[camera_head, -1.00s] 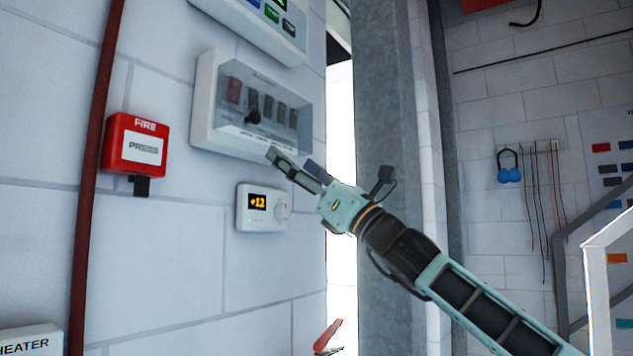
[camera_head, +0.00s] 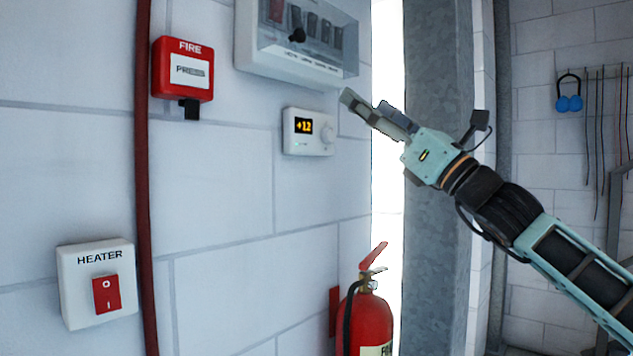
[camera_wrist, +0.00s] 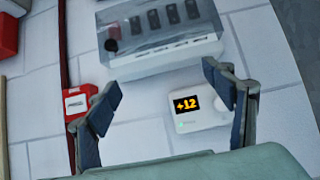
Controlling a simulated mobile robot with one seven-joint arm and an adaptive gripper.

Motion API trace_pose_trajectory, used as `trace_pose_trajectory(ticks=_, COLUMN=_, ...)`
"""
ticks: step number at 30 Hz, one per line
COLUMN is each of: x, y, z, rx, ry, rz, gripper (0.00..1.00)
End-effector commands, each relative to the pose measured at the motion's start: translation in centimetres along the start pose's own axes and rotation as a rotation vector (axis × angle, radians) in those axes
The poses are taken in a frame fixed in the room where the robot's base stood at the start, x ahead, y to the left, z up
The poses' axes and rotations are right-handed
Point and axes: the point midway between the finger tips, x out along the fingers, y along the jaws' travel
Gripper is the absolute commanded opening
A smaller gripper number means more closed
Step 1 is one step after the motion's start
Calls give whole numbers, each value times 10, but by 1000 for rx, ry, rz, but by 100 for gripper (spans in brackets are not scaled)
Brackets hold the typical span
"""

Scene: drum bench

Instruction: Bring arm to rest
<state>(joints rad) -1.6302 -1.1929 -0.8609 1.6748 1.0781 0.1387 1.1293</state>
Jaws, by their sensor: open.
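My gripper (camera_head: 378,112) is at the end of my teal arm, which reaches in from the lower right in the head view. It is empty, and in the wrist view its two fingers (camera_wrist: 160,105) stand wide apart. It is in front of the wall, to the right of the thermostat and below the breaker box in the picture. The white thermostat (camera_head: 308,132) has a display reading +12 and also shows between the fingers in the wrist view (camera_wrist: 200,113). No contact shows between the gripper and the wall devices.
The clear-covered breaker box (camera_head: 300,45) is above the thermostat. A red fire call point (camera_head: 182,70), a heater switch (camera_head: 97,282) and a red pipe (camera_head: 146,200) are at left. A fire extinguisher (camera_head: 366,315) stands below the gripper. A grey steel column (camera_head: 437,60) rises behind my arm.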

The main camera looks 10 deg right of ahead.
Motion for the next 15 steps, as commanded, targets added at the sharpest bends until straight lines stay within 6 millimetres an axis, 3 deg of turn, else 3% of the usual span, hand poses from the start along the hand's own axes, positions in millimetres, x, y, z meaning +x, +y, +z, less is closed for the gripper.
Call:
trace_pose_trajectory(ticks=4, x=-3, y=7, z=6, rx=-40, ry=-1, rz=9, gripper=75)
trace_pose_trajectory(ticks=7, x=-12, y=29, z=22, rx=-164, ry=-2, rz=39, gripper=75)
trace_pose_trajectory(ticks=11, x=-29, y=83, z=43, rx=-449, ry=10, rz=114, gripper=75)
trace_pose_trajectory(ticks=15, x=-48, y=149, z=40, rx=-798, ry=53, rz=224, gripper=75)
